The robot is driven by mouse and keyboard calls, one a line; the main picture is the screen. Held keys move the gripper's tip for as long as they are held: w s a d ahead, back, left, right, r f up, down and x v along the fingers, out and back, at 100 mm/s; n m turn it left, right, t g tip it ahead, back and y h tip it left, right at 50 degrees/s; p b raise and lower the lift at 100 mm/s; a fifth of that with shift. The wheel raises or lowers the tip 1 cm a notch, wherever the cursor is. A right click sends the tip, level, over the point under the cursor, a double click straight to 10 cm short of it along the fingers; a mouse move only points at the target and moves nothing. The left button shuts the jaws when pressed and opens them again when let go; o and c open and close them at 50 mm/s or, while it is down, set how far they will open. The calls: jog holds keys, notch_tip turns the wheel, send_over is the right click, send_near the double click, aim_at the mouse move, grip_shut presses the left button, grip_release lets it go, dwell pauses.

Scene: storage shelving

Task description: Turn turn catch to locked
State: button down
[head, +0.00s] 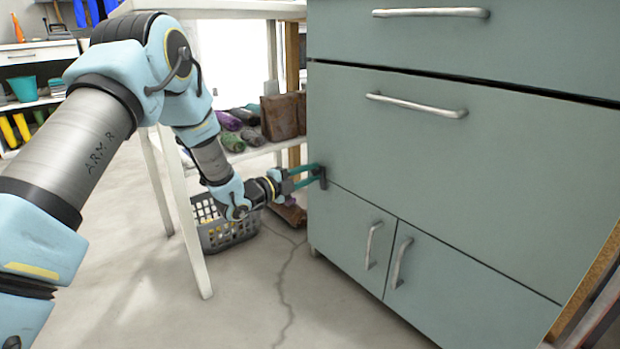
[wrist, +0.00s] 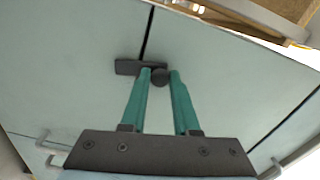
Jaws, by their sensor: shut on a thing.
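The turn catch (head: 322,177) is a small dark piece on the left part of the grey-green cabinet front, at the seam between the big drawer and the lower doors. In the wrist view the catch (wrist: 128,67) shows as a dark bar with a round knob at its right end. The bar appears to lie across the seam line. My gripper (head: 317,175) reaches it from the left. Its two teal fingers (wrist: 160,73) are closed in on either side of the knob. The fingertips hide part of the catch.
The cabinet (head: 470,160) has a bar handle (head: 415,105) on the big drawer and two upright door handles (head: 372,246) below. A white table, a grey basket (head: 228,236) and a shelf with rolled cloths stand left. The floor in front is clear.

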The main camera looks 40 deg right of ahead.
jog(key=shift+m+b, duration=0.45)
jog(key=shift+m, duration=0.65)
jog(key=c, duration=0.7)
grip_release()
jog(key=shift+o, duration=0.2)
jog(key=a+p, duration=0.4)
jog(key=a, duration=0.6)
jog(key=shift+w+a, duration=0.3)
jog(key=shift+a, duration=0.1)
jog(key=shift+s, duration=0.1)
